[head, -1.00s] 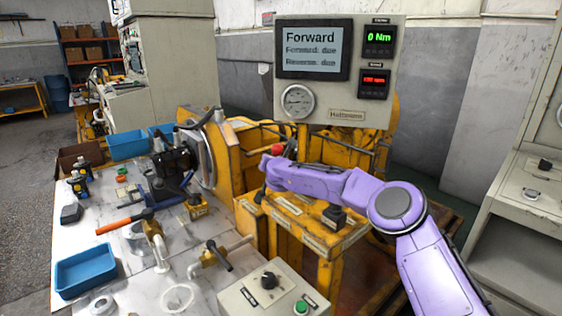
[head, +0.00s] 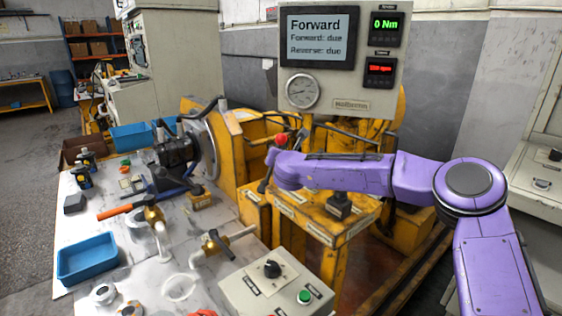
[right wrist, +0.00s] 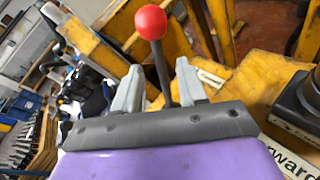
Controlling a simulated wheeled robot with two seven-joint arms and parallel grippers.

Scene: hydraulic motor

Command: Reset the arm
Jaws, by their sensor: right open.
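My right arm, purple, reaches in from the right in the head view. Its gripper (head: 271,160) is beside a lever with a red ball knob (head: 281,139) on the yellow test stand (head: 243,165). In the right wrist view my right gripper (right wrist: 158,80) is open, its two grey fingers apart. The lever's dark shaft shows between them, with the red knob (right wrist: 151,22) beyond the fingertips. I cannot tell whether the fingers touch the shaft. My left gripper is not in view.
A display panel (head: 338,103) reads "Forward", "Forward: due", "Reverse: due" and 0 Nm. A control box (head: 243,296) with a black knob and green button stands in front. The left bench holds a blue tray (head: 88,259), valves (head: 154,215) and a dark motor (head: 178,152).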

